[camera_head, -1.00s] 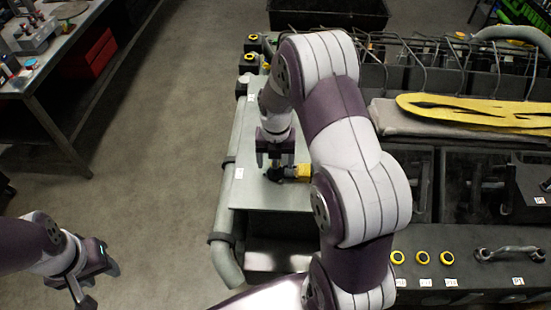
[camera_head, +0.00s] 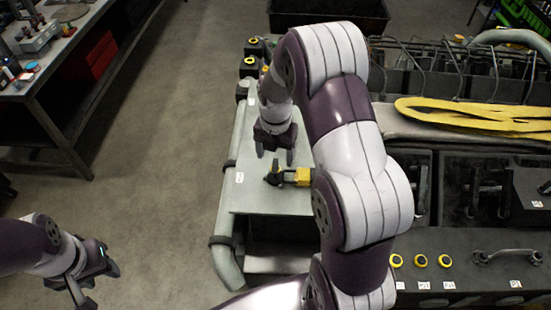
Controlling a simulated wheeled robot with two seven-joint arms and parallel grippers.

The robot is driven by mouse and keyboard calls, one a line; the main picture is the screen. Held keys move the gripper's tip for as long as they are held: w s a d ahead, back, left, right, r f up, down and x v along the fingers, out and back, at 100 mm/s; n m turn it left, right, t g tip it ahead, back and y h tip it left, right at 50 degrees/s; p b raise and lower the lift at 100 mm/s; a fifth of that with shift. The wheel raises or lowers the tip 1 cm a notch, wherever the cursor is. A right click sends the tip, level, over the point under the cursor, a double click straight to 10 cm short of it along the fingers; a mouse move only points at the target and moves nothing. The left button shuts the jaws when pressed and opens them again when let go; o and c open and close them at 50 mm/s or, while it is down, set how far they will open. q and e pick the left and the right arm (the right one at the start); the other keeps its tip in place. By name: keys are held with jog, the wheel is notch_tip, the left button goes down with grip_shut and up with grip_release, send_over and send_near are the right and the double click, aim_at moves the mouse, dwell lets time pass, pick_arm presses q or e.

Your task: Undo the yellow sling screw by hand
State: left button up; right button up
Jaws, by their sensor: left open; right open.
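A black fitting with a yellow block (camera_head: 302,177) lies on the grey-green flat top (camera_head: 256,196) of the engine's left end; I cannot tell for sure whether it is the sling screw. My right gripper (camera_head: 275,156) is open and empty above and just behind it, apart from it. My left gripper (camera_head: 96,282) is open and empty over the floor at the lower left. My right arm hides part of the engine behind and to the right of the fitting.
A yellow sling (camera_head: 470,112) lies across the engine at the right. Three yellow-ringed round parts (camera_head: 421,260) and a metal handle (camera_head: 508,255) sit on the front edge. A workbench (camera_head: 40,85) with a red box (camera_head: 92,55) stands at the left. The floor between is clear.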

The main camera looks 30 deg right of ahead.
aim_at(276, 164)
jog(key=m, duration=0.5)
jog(key=shift+m, duration=0.4)
jog(key=m, duration=1.6)
jog(key=shift+m, duration=0.4)
jog(key=m, duration=0.3)
jog(key=shift+r, duration=0.1)
jog(key=m, duration=0.5)
notch_tip(276, 164, down, 4)
jog(key=m+b, duration=0.2)
jog(key=b, duration=0.1)
jog(key=shift+f, duration=0.65)
jog(key=shift+c, duration=0.3)
